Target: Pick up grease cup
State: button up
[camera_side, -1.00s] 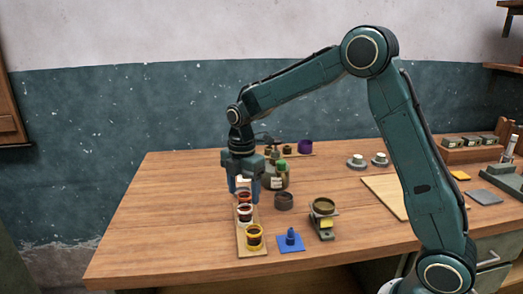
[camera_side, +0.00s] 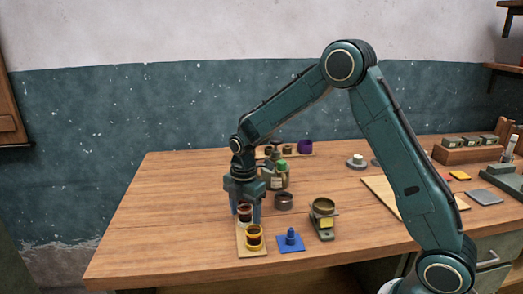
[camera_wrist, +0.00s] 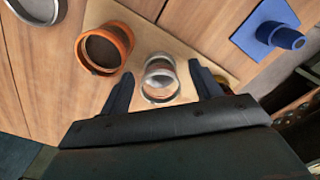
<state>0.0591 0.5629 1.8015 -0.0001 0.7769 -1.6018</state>
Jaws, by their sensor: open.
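Several ringed cups stand in a row on a narrow wooden board (camera_side: 240,247); I cannot tell by label which one is the grease cup. A white-ringed cup (camera_wrist: 160,78) is between my fingertips in the wrist view, at the middle of the row. It also shows partly between my fingers in the side view (camera_side: 245,214). My gripper (camera_side: 246,215) is open, pointing down, with one finger on each side of the white-ringed cup; contact is unclear.
A blue plate with a peg (camera_side: 291,240) is right of the board. A dark cup (camera_side: 284,201) and a cup on a small stand (camera_side: 323,206) are farther right. A green-capped bottle (camera_side: 281,176) stands behind. The table's left side is clear.

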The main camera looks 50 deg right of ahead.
aim_at(245, 208)
jog(key=shift+f, duration=0.4)
jog(key=c, duration=1.1)
jog(key=shift+r, duration=0.15)
notch_tip(245, 208, up, 20)
jog(key=shift+f, duration=0.25)
dwell(0.7)
